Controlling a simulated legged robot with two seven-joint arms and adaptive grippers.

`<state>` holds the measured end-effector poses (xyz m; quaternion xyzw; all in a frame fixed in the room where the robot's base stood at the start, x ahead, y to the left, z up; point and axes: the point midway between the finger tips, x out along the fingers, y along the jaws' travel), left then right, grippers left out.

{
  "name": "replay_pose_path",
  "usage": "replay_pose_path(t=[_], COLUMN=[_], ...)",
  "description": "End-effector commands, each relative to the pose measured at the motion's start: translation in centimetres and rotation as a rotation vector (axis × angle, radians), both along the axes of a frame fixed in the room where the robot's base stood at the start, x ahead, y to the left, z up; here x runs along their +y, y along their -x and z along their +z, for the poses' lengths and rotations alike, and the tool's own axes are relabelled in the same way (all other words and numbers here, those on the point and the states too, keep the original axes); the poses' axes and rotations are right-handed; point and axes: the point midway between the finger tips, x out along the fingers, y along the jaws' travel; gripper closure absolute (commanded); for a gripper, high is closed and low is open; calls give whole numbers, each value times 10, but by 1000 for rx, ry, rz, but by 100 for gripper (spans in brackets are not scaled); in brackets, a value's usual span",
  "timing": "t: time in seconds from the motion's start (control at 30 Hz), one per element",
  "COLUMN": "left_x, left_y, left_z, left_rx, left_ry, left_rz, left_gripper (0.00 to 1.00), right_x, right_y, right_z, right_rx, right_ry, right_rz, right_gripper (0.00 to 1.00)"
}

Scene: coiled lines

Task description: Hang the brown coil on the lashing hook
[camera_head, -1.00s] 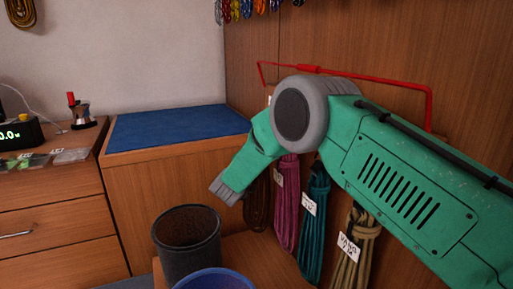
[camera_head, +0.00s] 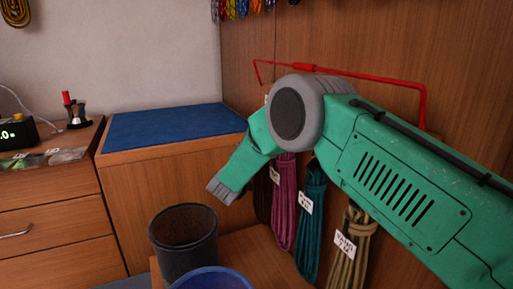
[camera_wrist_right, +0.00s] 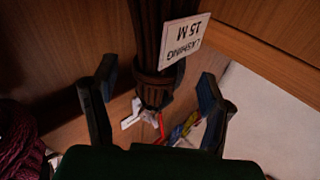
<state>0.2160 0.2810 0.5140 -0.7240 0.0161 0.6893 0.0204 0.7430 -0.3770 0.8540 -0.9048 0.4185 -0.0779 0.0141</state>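The lashing hook cannot be made out. My left gripper is out of view.
A red rail (camera_head: 365,75) runs along the wooden wall. Purple (camera_head: 285,215), teal (camera_head: 312,220) and tan (camera_head: 350,250) coils hang beside the brown one. A dark bin (camera_head: 184,245) and a blue-rimmed bin (camera_head: 212,278) stand below. A blue-topped cabinet (camera_head: 165,127) is behind.

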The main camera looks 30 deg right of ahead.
Motion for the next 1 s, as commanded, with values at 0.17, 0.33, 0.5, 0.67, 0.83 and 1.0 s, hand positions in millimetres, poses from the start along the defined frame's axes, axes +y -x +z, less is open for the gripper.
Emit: replay_pose_path(t=[0.17, 0.33, 0.5, 0.67, 0.83, 1.0], left_x=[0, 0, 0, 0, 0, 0], left_y=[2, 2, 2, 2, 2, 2], left_z=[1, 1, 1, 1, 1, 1], left_rx=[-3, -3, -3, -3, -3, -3], left_ry=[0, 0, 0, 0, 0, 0], left_rz=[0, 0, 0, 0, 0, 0], left_gripper=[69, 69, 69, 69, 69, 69], right_x=[3, 22, 50, 73, 88, 91], right_y=[2, 17, 40, 60, 72, 76], right_z=[-2, -5, -10, -14, -17, -17], right_rx=[4, 6, 4, 4, 1, 2], right_ry=[-2, 0, 1, 1, 0, 1], right_rz=[1, 4, 4, 3, 1, 0], right_gripper=[32, 32, 32, 32, 32, 32])
